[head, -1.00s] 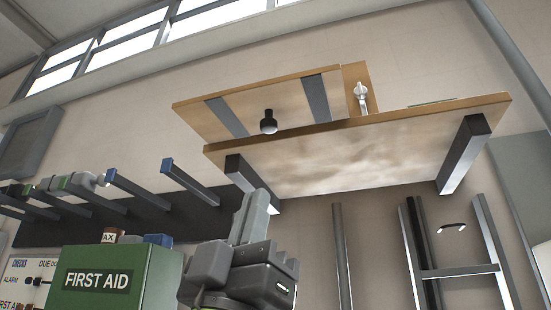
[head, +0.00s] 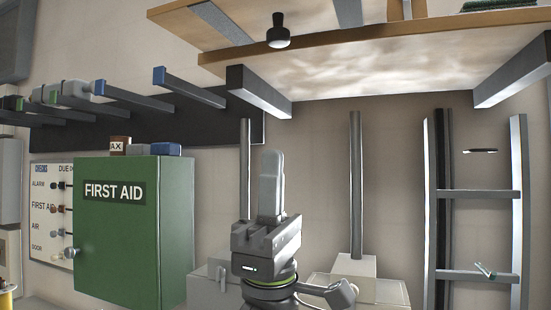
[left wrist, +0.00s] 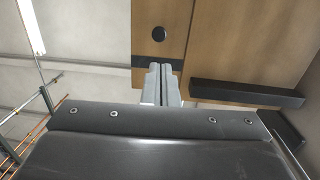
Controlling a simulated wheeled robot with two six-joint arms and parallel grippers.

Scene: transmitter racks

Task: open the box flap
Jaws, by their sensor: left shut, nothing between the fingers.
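A wooden panel (head: 300,12) with dark straps and a black knob (head: 279,33) shows at the top of the head view, cut off by the frame. I take it for the box flap; it lies against or over a wooden shelf (head: 360,72). The left wrist view also shows the panel (left wrist: 150,12) and knob (left wrist: 159,34). My left gripper (head: 271,155) points up, shut and empty, below the shelf in the head view. In the left wrist view its fingertips (left wrist: 160,68) appear just below the knob; contact cannot be told. My right gripper is out of view.
Dark shelf brackets (head: 258,92) (head: 515,85) project under the shelf. A green first aid cabinet (head: 130,235) stands at left, below wall pegs (head: 190,90). Grey uprights (head: 356,180) and a ladder-like frame (head: 478,194) stand at right. Bare wall shows between.

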